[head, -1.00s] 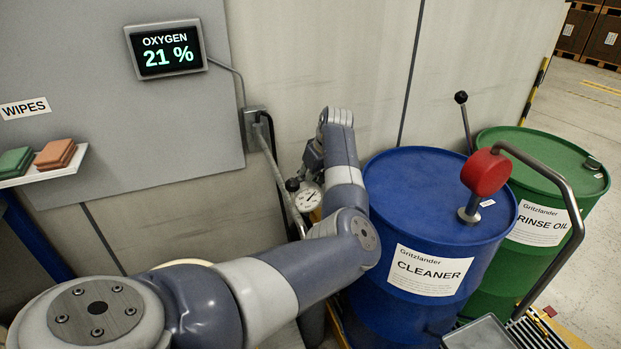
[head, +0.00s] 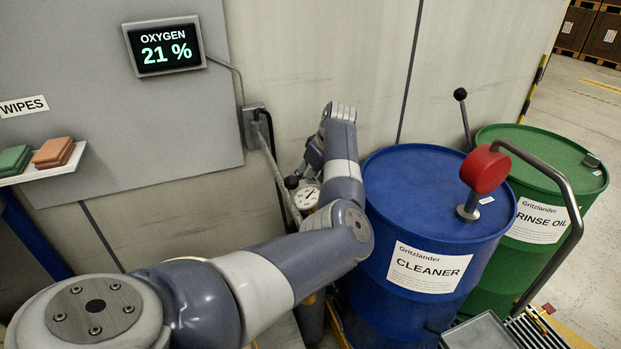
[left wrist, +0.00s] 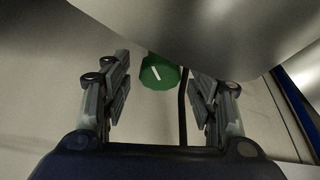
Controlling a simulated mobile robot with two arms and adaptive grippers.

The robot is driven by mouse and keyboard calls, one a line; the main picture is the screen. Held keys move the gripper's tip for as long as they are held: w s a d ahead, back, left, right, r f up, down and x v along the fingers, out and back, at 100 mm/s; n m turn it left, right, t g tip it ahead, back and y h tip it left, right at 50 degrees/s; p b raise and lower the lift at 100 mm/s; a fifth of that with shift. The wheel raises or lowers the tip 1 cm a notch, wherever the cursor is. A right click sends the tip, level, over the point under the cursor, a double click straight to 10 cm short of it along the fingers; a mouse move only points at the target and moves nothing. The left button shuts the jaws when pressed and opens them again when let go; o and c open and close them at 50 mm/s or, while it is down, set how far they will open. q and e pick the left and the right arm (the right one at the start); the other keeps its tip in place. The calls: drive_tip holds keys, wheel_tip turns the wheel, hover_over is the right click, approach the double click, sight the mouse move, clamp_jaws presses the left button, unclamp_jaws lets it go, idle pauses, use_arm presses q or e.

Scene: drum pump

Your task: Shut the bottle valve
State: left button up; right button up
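The green round valve knob (left wrist: 160,73) with a white line on it shows in the left wrist view, ahead of and between the fingers. My left gripper (left wrist: 159,88) is open, with one finger on each side of the knob and visible gaps to both. In the head view my left gripper (head: 314,158) is by the wall, just above the round pressure gauge (head: 306,196). The green knob is hidden there behind my arm. Part of the dark bottle (head: 312,318) shows below my arm. My right gripper is not in view.
A blue CLEANER drum (head: 410,190) stands close to the right of my left forearm, with a red-headed pump (head: 485,170) on top. A green RINSE OIL drum (head: 545,150) is behind it. A grey pipe (head: 275,175) runs down the wall left of the gauge. The oxygen display (head: 165,47) reads 21 %.

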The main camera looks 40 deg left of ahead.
use_arm(q)
drive_tip(key=shift+r, duration=0.25)
drive_tip(key=v, duration=1.1)
drive_tip(key=shift+d+r, duration=0.2)
